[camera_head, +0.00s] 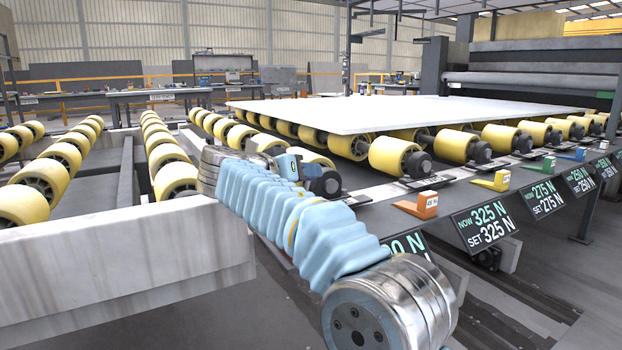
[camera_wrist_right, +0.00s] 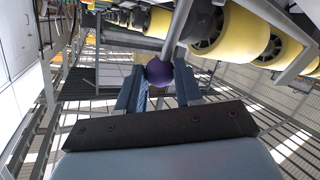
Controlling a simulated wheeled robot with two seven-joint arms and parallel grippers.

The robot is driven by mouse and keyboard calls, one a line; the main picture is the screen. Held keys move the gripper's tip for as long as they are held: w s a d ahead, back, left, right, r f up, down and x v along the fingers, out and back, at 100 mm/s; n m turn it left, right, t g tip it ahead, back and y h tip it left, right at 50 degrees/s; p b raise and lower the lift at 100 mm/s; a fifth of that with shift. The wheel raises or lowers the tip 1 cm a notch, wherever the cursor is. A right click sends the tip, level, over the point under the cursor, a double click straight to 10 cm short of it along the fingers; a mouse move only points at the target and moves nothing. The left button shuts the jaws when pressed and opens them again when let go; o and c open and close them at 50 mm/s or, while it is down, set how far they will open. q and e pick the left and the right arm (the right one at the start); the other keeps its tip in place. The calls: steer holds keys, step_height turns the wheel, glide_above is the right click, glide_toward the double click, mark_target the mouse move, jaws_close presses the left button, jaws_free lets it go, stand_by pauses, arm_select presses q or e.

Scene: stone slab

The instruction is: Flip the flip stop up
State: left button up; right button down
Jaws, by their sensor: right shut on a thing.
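In the right wrist view, a purple ball knob (camera_wrist_right: 159,73) sits at the end of a grey rod (camera_wrist_right: 178,30). The blue-grey fingers of my right gripper (camera_wrist_right: 157,88) are shut on the knob, one on each side. In the head view my right arm, in a light blue sleeve, reaches from the lower right toward the roller conveyor. My right gripper (camera_head: 292,165) is mostly hidden behind the arm there, and the knob cannot be made out. My left gripper is not in view.
A white slab (camera_head: 400,112) lies on yellow rollers (camera_head: 390,157) behind my arm. Several force displays (camera_head: 484,226) and coloured wedges, one orange (camera_head: 417,207), line the conveyor's near edge. A pale stone-like beam (camera_head: 120,250) crosses the lower left. More yellow rollers (camera_head: 60,158) stand at left.

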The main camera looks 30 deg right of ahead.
steer(key=shift+a+f, duration=0.35)
steer(key=shift+a, duration=0.4)
steer(key=c, duration=0.8)
jaws_free()
steer(key=shift+w, duration=0.15)
steer(key=shift+o, duration=0.2)
steer(key=p+v, duration=0.1)
steer(key=v, duration=1.2)
steer(key=shift+s+a+r, duration=0.2)
steer(key=shift+s, duration=0.1)
